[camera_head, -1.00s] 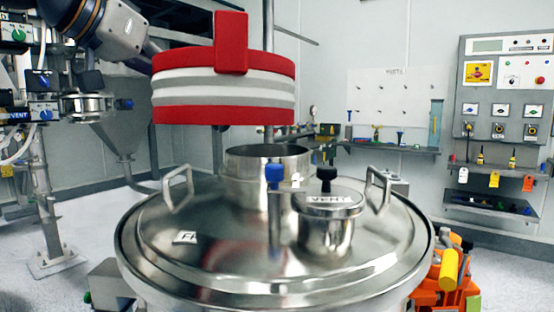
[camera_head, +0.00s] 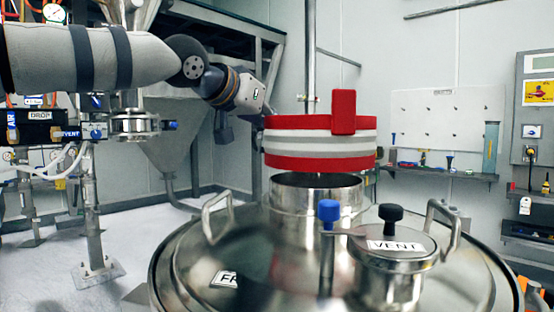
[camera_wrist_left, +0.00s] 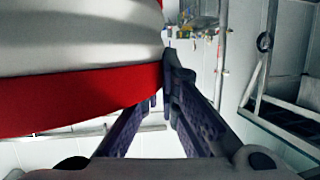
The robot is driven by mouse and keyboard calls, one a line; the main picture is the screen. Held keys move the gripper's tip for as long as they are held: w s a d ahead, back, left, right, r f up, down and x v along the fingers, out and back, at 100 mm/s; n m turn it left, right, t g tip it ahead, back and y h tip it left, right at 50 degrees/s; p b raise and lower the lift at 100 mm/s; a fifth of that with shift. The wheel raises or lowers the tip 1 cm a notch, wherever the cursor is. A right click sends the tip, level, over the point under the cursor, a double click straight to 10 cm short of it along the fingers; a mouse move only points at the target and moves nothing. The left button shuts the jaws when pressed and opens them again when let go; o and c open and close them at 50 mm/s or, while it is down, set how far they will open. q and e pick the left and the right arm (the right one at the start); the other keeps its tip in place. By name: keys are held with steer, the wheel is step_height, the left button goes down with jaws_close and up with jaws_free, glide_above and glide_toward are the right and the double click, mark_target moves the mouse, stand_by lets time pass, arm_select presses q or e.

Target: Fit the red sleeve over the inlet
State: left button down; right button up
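The red sleeve (camera_head: 320,151), a banded red, white and grey ring with an upright red tab, is just above the steel inlet (camera_head: 300,212) on the round lid. It looks level, and a narrow gap shows between its lower edge and the inlet's open top. My left arm reaches in from the left to the sleeve's far left side. The left gripper's fingers (camera_wrist_left: 172,78) close in at the sleeve's edge in the left wrist view, where the sleeve (camera_wrist_left: 85,95) fills the upper left. They appear shut on it; the exact contact is hidden. My right gripper is not in view.
A blue-topped post (camera_head: 328,213) and a VENT cap (camera_head: 392,247) with a black knob stand on the lid near the inlet. Lid handles rise at left (camera_head: 217,215) and right (camera_head: 443,222). A thin pole (camera_head: 311,60) stands behind the sleeve.

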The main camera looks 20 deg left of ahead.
arm_select(q)
steer(key=shift+w+a+f, duration=0.25)
steer(key=shift+w+f, duration=0.25)
steer(key=shift+f, duration=0.7)
steer(key=shift+w+a+f, duration=0.25)
steer(key=shift+w+f, duration=0.2)
steer(key=shift+f, duration=0.7)
steer(key=shift+w+a+f, duration=0.25)
steer(key=shift+w+f, duration=0.25)
steer(key=shift+f, duration=0.7)
steer(key=c, duration=1.8)
jaws_free()
steer(key=v, duration=1.2)
